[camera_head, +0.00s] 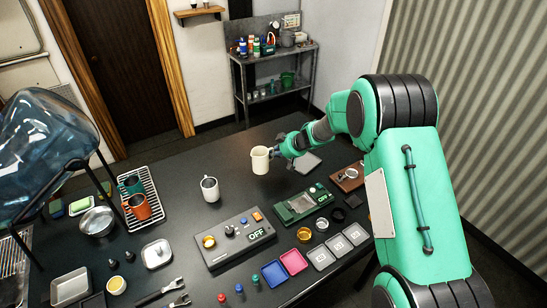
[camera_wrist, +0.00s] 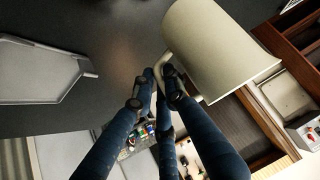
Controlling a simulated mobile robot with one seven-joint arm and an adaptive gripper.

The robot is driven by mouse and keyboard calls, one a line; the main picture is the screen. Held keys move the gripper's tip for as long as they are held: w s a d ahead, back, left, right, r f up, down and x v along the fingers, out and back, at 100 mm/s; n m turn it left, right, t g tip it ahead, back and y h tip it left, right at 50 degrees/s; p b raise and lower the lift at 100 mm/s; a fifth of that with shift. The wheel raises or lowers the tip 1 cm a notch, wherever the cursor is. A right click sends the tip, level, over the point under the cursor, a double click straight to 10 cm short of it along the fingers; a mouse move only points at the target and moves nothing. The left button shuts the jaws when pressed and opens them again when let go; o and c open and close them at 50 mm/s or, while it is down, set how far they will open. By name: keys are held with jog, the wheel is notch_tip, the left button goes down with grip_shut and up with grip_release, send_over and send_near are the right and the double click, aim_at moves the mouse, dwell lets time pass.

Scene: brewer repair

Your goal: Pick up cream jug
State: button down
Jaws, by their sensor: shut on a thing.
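The cream jug (camera_head: 260,160) is at the far middle of the dark table, upright in the head view. I cannot tell whether its base touches the table. My gripper (camera_head: 274,153) is at the jug's right side. In the wrist view the jug (camera_wrist: 222,48) fills the upper right, and its handle (camera_wrist: 163,68) lies between my fingertips (camera_wrist: 160,85). My gripper is shut on that handle. The inside of the jug is hidden in the wrist view.
A white mug (camera_head: 210,189) stands left of the jug. A grey control box (camera_head: 235,240) and a green device (camera_head: 303,204) lie nearer. A grey tray (camera_head: 307,163) is under my arm's right side. A wire rack (camera_head: 152,183) with mugs stands left.

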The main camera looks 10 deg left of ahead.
jog(key=shift+r+p, duration=0.45)
jog(key=shift+r, duration=1.25)
jog(key=shift+r, duration=0.1)
